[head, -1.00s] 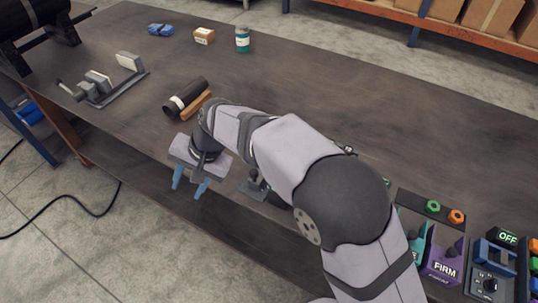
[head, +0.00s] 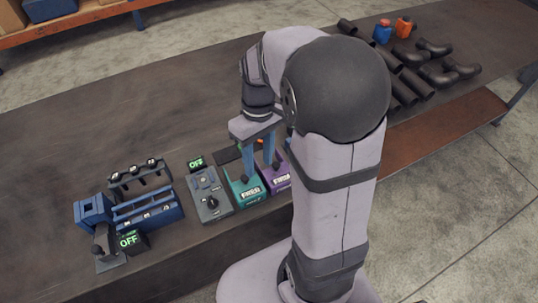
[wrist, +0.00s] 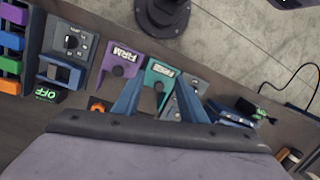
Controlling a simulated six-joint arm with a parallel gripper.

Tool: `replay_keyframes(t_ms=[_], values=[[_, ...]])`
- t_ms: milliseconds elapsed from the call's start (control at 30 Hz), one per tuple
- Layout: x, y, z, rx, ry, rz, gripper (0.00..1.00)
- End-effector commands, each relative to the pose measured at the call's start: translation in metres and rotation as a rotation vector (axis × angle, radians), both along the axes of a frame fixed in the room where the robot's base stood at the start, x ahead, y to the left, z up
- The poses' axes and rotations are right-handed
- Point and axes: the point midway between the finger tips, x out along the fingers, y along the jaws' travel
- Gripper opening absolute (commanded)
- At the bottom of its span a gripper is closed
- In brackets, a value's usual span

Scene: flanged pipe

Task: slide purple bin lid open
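The purple bin (head: 279,180), marked FIRM, stands on the bench partly hidden by my arm. The wrist view shows it left of centre (wrist: 121,58), with a dark round spot on its top. A teal bin (head: 246,190) stands beside it and shows also in the wrist view (wrist: 157,77). My gripper (head: 259,169) points down above the bins. Its two blue fingers (wrist: 157,84) are apart, with the teal bin seen between them and the purple bin just left of them. Nothing is held. I cannot tell whether a fingertip touches a bin. The purple lid's position is unclear.
A grey dial panel (head: 209,197) stands left of the teal bin. Farther left is a blue slotted rack (head: 147,209) with an OFF sign (head: 129,240). Dark pipes and elbows (head: 438,67) lie at the far right. The bench behind the bins is largely clear.

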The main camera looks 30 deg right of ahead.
Motion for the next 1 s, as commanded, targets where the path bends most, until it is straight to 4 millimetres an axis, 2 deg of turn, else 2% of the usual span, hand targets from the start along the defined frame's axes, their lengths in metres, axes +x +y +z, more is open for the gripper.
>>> replay_keyframes(t_ms=[33,100,200,300,567,1000], values=[[0.006,-0.021,-0.002,-0.022,-0.030,-0.016,0.38],[0.016,-0.042,-0.007,-0.052,-0.074,-0.022,0.38],[0.026,-0.060,-0.011,-0.080,-0.116,-0.023,0.38],[0.031,-0.069,-0.014,-0.093,-0.136,-0.024,0.38],[0.032,-0.069,-0.021,-0.095,-0.139,-0.023,0.38],[0.031,-0.069,-0.071,-0.094,-0.137,-0.024,0.38]])
